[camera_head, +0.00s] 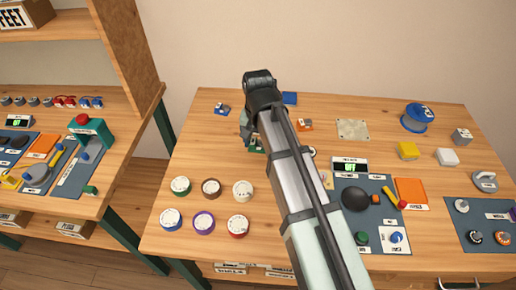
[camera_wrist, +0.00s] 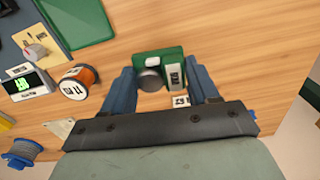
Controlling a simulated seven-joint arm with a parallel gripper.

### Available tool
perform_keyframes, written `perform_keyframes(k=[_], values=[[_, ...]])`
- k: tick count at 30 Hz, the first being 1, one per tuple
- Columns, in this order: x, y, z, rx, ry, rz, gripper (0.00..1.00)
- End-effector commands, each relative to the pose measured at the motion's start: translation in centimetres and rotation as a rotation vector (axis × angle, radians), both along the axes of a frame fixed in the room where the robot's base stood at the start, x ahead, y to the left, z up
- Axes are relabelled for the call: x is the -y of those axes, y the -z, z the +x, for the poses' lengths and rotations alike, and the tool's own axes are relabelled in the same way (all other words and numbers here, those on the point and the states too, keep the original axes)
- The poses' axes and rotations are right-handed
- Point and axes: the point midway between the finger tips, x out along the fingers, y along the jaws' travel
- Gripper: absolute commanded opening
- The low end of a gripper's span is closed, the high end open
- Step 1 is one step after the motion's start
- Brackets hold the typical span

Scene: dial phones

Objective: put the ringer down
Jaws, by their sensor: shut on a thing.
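The ringer (camera_wrist: 172,62) is a small green block with a grey round knob or bell and white labels in the wrist view. It sits between the two blue fingers of my gripper (camera_wrist: 163,85), which is shut on it. Wood tabletop shows around it; I cannot tell whether it touches the table. In the head view my gripper (camera_head: 247,132) is over the back left part of the right table, mostly hidden by my arm. A bit of green (camera_head: 257,149) shows under it there.
Several round dials (camera_head: 243,190) stand at the front left of the table (camera_head: 190,135).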

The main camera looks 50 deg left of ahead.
Motion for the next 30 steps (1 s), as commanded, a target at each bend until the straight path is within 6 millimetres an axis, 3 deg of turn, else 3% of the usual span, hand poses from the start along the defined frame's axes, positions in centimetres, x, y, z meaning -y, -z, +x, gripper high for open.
perform_keyframes(k=[6, 14, 20, 30], values=[[0.0, -1.8, 0.0, 0.001, 0.000, 0.001, 0.21], [0.6, -2.2, 1.2, 0.000, 0.019, 0.000, 0.21], [2.8, -2.1, 5.4, 0.000, 0.090, -0.001, 0.21], [7.4, -2.1, 15.3, -0.002, 0.247, -0.005, 0.21]])
